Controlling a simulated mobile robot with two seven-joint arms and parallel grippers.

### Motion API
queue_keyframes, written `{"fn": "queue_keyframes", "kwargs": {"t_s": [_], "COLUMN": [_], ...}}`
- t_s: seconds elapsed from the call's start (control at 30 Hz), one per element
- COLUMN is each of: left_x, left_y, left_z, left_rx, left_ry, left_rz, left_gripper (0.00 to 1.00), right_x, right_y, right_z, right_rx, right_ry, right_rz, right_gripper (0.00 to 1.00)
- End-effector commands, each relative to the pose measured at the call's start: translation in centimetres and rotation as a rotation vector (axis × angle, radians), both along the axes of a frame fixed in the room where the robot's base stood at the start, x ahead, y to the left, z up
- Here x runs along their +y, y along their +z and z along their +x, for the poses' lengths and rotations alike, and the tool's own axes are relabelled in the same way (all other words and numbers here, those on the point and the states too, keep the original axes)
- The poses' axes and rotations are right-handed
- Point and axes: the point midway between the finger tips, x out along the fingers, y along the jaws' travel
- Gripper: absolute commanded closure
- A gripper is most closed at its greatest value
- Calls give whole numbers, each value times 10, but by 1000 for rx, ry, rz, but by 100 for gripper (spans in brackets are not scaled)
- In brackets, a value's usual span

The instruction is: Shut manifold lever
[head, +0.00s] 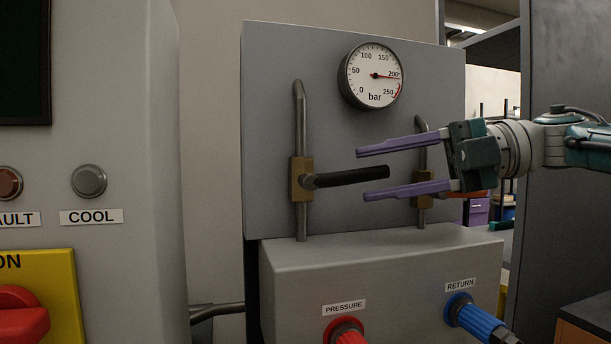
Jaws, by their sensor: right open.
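The manifold lever (345,177) is a black handle on a brass valve body (300,181), set in a vertical pipe on the grey panel. The handle points right, close to horizontal and tilted slightly up at its free end. My right gripper (361,174) comes in from the right. Its two purple fingers are spread, one above and one below the handle's free end in this view. I cannot tell whether the fingers touch the handle. A second brass valve body (425,201) on another pipe is partly hidden behind my right gripper. My left gripper is not in view.
A round pressure gauge (374,75) sits above, its needle near 200 bar. Below, a grey box (380,262) juts out with a red pressure fitting (345,333) and a blue return fitting (477,318). A grey cabinet (110,130) with buttons stands at left.

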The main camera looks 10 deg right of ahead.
Motion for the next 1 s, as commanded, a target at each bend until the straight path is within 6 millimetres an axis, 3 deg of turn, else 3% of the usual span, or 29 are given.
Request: {"fn": "queue_keyframes", "kwargs": {"t_s": [0.2, 0.4, 0.8, 1.0], "left_x": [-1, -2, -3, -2], "left_y": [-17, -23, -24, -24], "left_z": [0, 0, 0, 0], "left_rx": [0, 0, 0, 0], "left_ry": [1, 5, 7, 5], "left_rz": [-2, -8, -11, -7], "left_gripper": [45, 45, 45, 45], "right_x": [-45, -69, -76, -80], "right_y": [6, 12, 15, 13], "right_z": [-15, -25, -29, -27], "right_rx": [-1, 0, 0, -5], "right_ry": [-7, -3, -1, -20], "right_rz": [0, -1, -1, 0], "right_gripper": [49, 49, 49, 72]}}
